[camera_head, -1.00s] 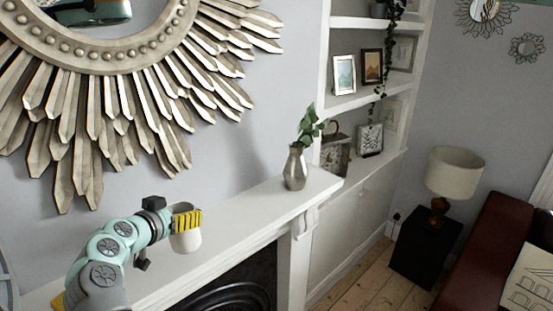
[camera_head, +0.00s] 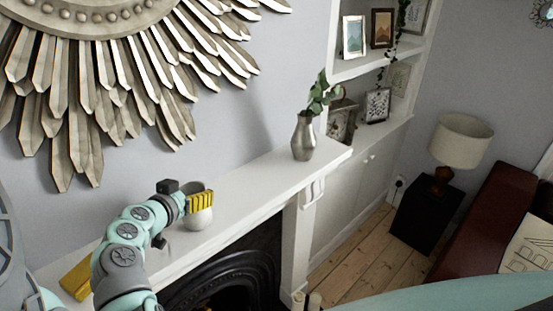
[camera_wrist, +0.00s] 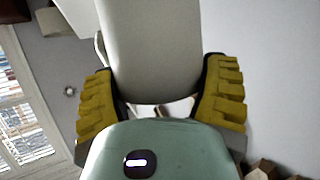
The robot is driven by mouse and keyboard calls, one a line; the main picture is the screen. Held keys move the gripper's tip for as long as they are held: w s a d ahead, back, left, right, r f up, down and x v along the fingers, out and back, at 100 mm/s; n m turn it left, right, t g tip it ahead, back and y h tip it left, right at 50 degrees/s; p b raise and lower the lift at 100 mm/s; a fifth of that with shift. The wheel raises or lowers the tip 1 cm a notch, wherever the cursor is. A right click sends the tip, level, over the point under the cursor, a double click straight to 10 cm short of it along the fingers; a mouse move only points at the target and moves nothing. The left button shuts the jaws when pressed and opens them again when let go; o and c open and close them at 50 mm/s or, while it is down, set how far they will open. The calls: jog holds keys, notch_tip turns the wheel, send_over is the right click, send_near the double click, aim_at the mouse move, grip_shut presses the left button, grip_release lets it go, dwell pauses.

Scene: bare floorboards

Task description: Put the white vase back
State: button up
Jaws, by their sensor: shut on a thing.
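The white vase (camera_head: 198,218) is a small pale vessel over the left half of the white mantel shelf in the head view. My gripper (camera_head: 200,201), with yellow ridged fingers, is shut on it near its upper part. The wrist view shows the vase (camera_wrist: 151,50) between the two yellow fingers of my gripper (camera_wrist: 160,98). The vase looks roughly upright. I cannot tell whether its base touches the mantel (camera_head: 255,188) or hangs just above it.
A silver vase with green leaves (camera_head: 303,137) stands near the mantel's right end. A large sunburst mirror (camera_head: 110,70) hangs on the wall behind. A yellow object (camera_head: 79,277) lies at the mantel's left end. The mantel between the two vases is clear.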

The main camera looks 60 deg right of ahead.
jog(key=o, duration=1.2)
jog(key=shift+r+p, duration=0.2)
jog(key=shift+p, duration=0.15)
jog(key=shift+a+f, duration=0.1)
jog(key=shift+a, duration=0.05)
jog(key=shift+b+v, duration=0.9)
jog(key=shift+v, duration=0.15)
jog(key=shift+b+v, duration=2.35)
jog(key=shift+v, duration=2.5)
